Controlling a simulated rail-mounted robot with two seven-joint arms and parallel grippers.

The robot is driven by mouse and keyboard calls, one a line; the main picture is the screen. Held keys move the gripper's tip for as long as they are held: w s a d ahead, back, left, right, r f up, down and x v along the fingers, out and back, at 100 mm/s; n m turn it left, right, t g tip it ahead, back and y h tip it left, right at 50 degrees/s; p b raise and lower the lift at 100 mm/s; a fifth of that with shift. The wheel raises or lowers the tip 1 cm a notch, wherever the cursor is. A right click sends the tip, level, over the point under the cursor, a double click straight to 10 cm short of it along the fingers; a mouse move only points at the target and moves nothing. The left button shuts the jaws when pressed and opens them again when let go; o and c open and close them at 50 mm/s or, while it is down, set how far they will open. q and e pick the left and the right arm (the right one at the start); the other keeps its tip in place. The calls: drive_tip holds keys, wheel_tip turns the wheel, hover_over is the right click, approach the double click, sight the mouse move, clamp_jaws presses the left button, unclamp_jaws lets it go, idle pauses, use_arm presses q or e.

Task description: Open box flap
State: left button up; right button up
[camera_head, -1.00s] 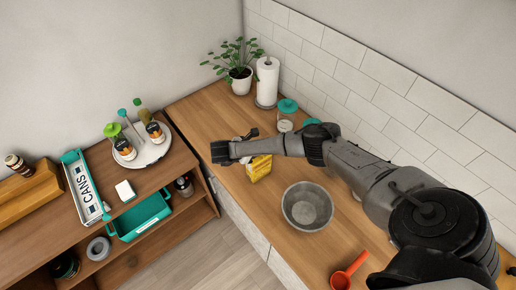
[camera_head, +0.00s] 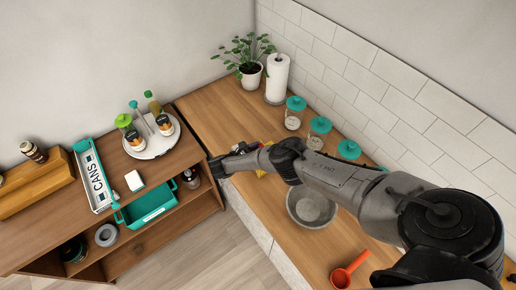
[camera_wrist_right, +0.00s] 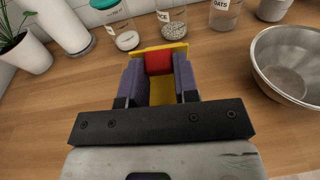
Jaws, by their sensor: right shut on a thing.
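The box is yellow with a red part. In the right wrist view its red part (camera_wrist_right: 158,61) and yellow face (camera_wrist_right: 162,90) lie between the two purple fingers of my right gripper (camera_wrist_right: 156,68), which is shut on it. A yellow panel edge (camera_wrist_right: 160,49) sticks out beyond the fingertips. In the head view my right arm covers most of the box, and only a bit of yellow (camera_head: 262,172) shows on the wooden counter. Whether a flap stands open is unclear. My left gripper is in neither view.
A grey metal bowl (camera_head: 311,206) sits beside the box, with an orange scoop (camera_head: 349,271) farther along. Teal-lidded jars (camera_head: 319,131), a paper towel roll (camera_head: 277,78) and a plant (camera_head: 251,75) line the wall. A lower shelf unit with a teal bin (camera_head: 150,206) stands left.

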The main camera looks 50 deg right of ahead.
drive_tip(key=shift+f, duration=0.1)
idle(0.4)
drive_tip(key=o, duration=0.9)
drive_tip(key=shift+o, duration=0.2)
drive_tip(key=shift+a, duration=0.15)
drive_tip(key=shift+w+a, duration=0.15)
drive_tip(key=shift+a, duration=0.1)
drive_tip(key=b+v, duration=0.1)
drive_tip(key=v, duration=1.2)
drive_tip(key=shift+b, duration=0.3)
